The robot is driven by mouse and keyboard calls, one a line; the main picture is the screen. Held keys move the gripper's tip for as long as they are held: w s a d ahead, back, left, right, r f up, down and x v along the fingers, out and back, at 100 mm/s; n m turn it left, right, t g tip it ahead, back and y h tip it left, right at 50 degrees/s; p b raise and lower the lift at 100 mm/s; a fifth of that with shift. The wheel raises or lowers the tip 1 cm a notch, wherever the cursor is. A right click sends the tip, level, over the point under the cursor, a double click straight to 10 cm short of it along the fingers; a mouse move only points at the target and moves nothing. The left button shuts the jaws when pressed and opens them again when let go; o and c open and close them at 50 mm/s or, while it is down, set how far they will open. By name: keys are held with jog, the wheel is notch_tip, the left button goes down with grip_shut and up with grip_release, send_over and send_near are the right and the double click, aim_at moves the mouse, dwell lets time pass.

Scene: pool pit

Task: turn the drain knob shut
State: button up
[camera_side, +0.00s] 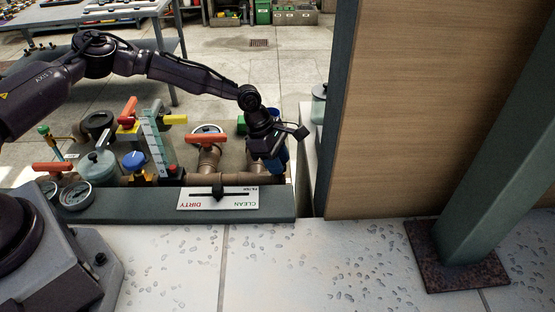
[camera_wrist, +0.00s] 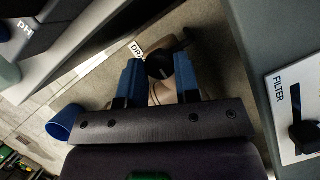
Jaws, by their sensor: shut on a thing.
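The drain knob (camera_wrist: 160,66) is black with a handle reaching up to the right. It sits on a brown pipe fitting beside a white label (camera_wrist: 138,47) of which "DRA" can be read. My gripper (camera_wrist: 157,70) has blue fingers, one on each side of the knob, and is shut on it. In the side view my gripper (camera_side: 278,160) points down at the right end of the pipes, and its fingers and wrist hide the knob there.
A brown pipe with an orange-handled valve (camera_side: 207,139) stands left of my gripper. The DIRTY/CLEAN filter panel (camera_side: 217,204) lies on the grey ledge in front. A wooden panel (camera_side: 400,110) rises to the right. A blue cup (camera_wrist: 64,122) shows in the wrist view.

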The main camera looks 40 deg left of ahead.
jog(key=o, duration=0.9)
jog(key=v, duration=1.3)
jog(key=shift+w, duration=0.1)
